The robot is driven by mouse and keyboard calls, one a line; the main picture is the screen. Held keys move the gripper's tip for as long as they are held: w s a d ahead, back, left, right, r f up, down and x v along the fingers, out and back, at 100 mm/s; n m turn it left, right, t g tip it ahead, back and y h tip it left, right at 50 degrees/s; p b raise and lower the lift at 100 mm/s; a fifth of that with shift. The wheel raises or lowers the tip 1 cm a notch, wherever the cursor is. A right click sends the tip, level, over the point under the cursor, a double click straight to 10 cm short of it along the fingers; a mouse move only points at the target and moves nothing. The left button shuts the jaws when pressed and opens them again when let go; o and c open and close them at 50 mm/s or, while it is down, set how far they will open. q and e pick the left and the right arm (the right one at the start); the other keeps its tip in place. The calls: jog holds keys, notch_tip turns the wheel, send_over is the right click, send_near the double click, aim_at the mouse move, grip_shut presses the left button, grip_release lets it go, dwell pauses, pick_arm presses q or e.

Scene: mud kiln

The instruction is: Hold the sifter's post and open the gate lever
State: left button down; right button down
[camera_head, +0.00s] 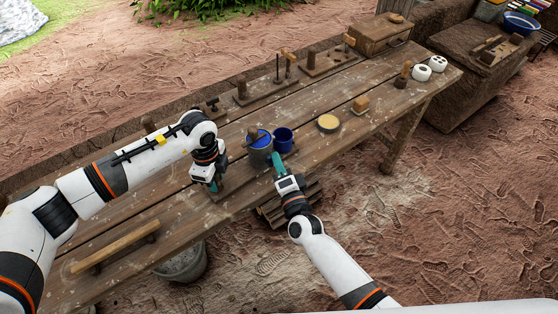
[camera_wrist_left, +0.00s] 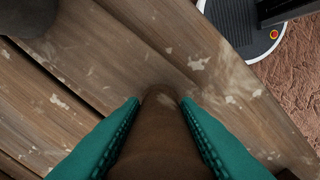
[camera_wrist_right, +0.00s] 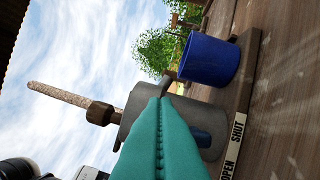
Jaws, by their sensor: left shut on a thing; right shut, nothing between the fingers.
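The sifter (camera_head: 260,148) is a grey drum on the bench; its grey side also fills the middle of the right wrist view (camera_wrist_right: 147,98). My left gripper (camera_head: 214,186) is shut on a brown rounded post (camera_wrist_left: 160,135), left of the drum. My right gripper (camera_head: 279,158) is shut and empty, its fingertips close in front of the drum; I cannot tell whether they touch it. A small blue part (camera_wrist_right: 203,138), possibly the gate lever, shows beside the fingers, partly hidden. A label strip (camera_wrist_right: 234,145) reads OPEN and SHUT.
A blue cup (camera_head: 284,136) stands right of the drum. Wooden stands line the bench's back edge. A grey bucket (camera_head: 186,264) stands below the front edge.

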jog(key=n, duration=0.1)
jog(key=n+y, duration=0.1)
jog(key=n, duration=0.1)
jog(key=a+n+t, duration=0.1)
jog(key=n, duration=0.1)
jog(key=shift+s+f+y, duration=0.1)
jog(key=shift+s+y, duration=0.2)
jog(key=shift+s, duration=0.1)
jog(key=n, duration=0.2)
jog(key=n+y, duration=0.1)
jog(key=n, duration=0.1)
jog(key=a+n+y, duration=0.1)
jog(key=n, duration=0.1)
jog(key=shift+s+f, duration=0.3)
jog(key=shift+s, duration=0.1)
jog(key=shift+w+d+r, duration=0.1)
jog(key=shift+w+r, duration=0.05)
jog(key=shift+r, duration=0.2)
jog(key=s+d, duration=0.5)
jog(key=s, duration=0.2)
jog(key=shift+s+d, duration=0.3)
jog(key=shift+s, duration=0.05)
